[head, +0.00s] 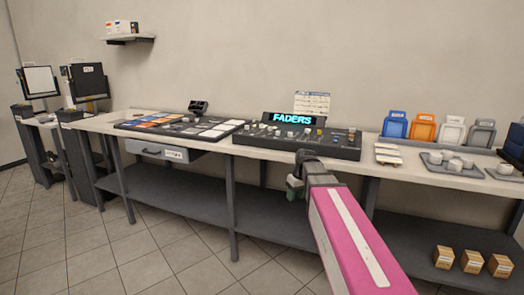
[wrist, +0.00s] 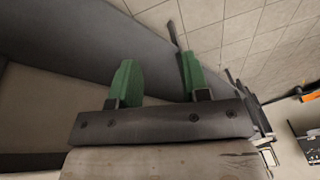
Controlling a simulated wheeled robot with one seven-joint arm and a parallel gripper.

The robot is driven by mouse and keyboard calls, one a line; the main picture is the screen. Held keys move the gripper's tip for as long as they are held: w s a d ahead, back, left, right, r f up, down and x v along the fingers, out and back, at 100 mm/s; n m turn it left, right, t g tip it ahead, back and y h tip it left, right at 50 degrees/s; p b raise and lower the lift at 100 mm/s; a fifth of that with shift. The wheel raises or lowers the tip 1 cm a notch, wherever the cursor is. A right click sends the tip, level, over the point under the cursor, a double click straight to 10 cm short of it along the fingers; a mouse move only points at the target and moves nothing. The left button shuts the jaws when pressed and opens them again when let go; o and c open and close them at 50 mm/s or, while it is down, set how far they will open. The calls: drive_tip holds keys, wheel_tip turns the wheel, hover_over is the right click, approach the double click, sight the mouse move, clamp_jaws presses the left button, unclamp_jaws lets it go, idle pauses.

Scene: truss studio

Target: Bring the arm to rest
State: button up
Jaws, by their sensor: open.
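My gripper (head: 295,186) is at the end of my pink arm, in front of the long counter (head: 357,165) in the head view. It is a little below the counter's front edge. In the wrist view the two green fingers of my gripper (wrist: 158,78) stand apart with nothing between them. Beyond them are a grey surface and pale floor tiles. My forearm hides part of the counter's front and the lower shelf.
The counter carries a fader console (head: 300,140), a panel of coloured tiles (head: 180,125) and a grey tray (head: 440,166) with white pieces. Several small boxes (head: 472,262) stand on the lower shelf (head: 190,195). The tiled floor (head: 120,250) at front left is clear.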

drive_tip(key=s+d+f+m+h, duration=0.1)
drive_tip(key=s+d+f+m, duration=0.1)
drive_tip(key=s+f, duration=0.6)
drive_tip(key=s+d+f+m+g+h, duration=0.1)
drive_tip(key=s+d+f+m, duration=0.2)
drive_tip(key=s+f, duration=0.5)
wheel_tip(320, 180, down, 3)
drive_tip(key=shift+s+r+m, duration=0.1)
drive_tip(key=shift+s+m, duration=0.15)
drive_tip(key=shift+m, duration=0.25)
